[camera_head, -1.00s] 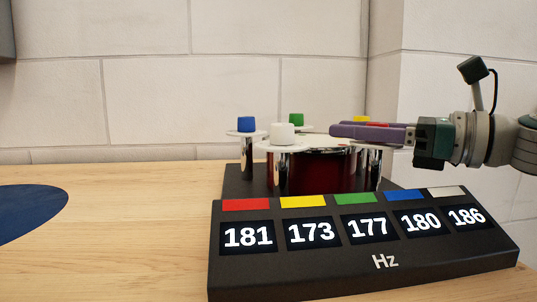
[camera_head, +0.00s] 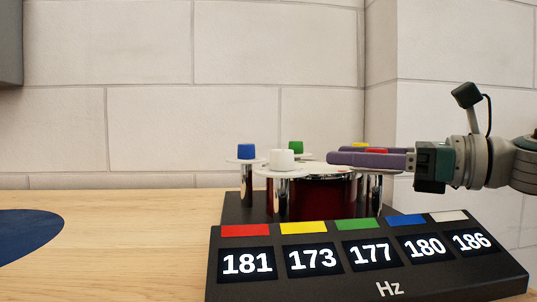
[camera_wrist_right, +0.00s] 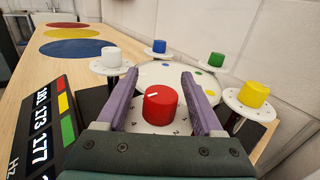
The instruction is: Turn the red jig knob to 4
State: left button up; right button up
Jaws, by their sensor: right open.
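The red jig knob (camera_wrist_right: 160,105) sits on a white numbered dial (camera_wrist_right: 150,128) in the right wrist view. A white line marks its top; I cannot read which number it points to. My right gripper (camera_wrist_right: 166,92) is open, with its purple fingers on either side of the red knob and a gap to each. In the head view the right gripper (camera_head: 350,158) comes in from the right, and the red knob (camera_head: 376,152) shows only partly behind a finger. My left gripper is not in view.
The drum (camera_head: 318,196) also carries white (camera_head: 282,160), blue (camera_head: 246,151), green (camera_head: 295,148) and yellow (camera_wrist_right: 253,94) knobs. A black Hz display (camera_head: 365,268) stands in front, reading 181 under red. Bare wooden table (camera_head: 140,230) lies to the left.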

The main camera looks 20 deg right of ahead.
jog(key=v, duration=1)
jog(key=shift+w, duration=0.1)
dwell(0.4)
